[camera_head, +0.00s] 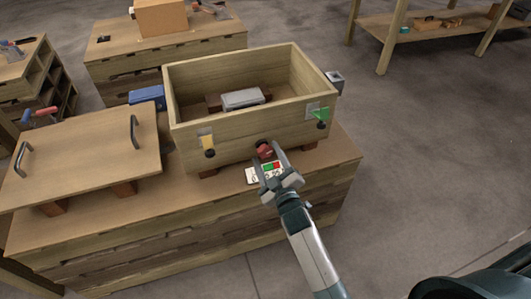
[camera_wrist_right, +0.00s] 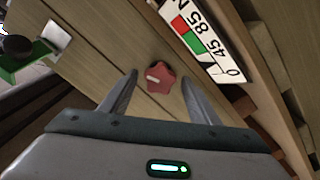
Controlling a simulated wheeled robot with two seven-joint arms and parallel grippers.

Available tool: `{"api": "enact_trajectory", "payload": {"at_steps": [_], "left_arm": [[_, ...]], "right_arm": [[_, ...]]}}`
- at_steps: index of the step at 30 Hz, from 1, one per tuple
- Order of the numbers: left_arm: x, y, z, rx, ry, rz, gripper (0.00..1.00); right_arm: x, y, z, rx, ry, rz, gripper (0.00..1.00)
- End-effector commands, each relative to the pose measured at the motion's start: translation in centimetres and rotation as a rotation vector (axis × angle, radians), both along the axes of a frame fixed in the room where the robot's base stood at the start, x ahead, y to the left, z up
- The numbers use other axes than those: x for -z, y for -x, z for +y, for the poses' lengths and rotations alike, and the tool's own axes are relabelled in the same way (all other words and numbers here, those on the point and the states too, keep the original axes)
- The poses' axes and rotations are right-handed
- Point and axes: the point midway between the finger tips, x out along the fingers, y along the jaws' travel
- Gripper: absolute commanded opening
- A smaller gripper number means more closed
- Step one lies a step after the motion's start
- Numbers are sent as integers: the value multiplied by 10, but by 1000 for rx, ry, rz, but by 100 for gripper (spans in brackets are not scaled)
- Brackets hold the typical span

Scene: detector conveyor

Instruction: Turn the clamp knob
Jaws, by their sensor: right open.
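The clamp knob is a small red star-shaped knob (camera_head: 264,150) on the front wall of the open wooden box (camera_head: 215,133). In the right wrist view the knob (camera_wrist_right: 159,79) shows a pale mark on its face. My right gripper (camera_head: 269,160) is open in front of the box. In the wrist view its two fingers (camera_wrist_right: 160,95) stand left and right of the knob, apart from each other, with nothing gripped. I cannot tell whether either finger touches the knob. My left gripper is not in view.
A label with red and green squares (camera_wrist_right: 198,40) lies beside the knob. A green latch (camera_head: 321,117) and a yellow one (camera_head: 206,143) are on the box front. A grey block (camera_head: 242,98) lies inside. A wooden lid with black handles (camera_head: 85,155) rests at left on the workbench (camera_head: 180,210).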

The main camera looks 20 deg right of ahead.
Motion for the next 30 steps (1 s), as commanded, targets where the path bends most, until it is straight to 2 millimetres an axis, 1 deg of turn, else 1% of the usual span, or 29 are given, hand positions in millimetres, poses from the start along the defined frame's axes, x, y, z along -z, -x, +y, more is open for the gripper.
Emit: {"api": "enact_trajectory", "payload": {"at_steps": [1,6,16,17,18,20,21,22,30], "left_arm": [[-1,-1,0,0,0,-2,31],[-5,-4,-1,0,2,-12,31],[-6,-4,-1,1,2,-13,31],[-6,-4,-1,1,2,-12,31],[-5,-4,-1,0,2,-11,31],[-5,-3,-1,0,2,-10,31],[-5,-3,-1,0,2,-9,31],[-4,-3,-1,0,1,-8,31],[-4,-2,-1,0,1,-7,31]], "right_arm": [[0,-6,0,0,0,0,56],[0,-16,1,0,0,0,56],[0,-18,1,1,0,1,56],[0,-18,1,1,0,1,54],[0,-18,1,0,0,0,44],[0,-18,1,0,0,0,30],[0,-18,1,0,0,0,20],[0,-18,1,0,0,0,15],[0,-18,1,0,-14,2,15]]}}
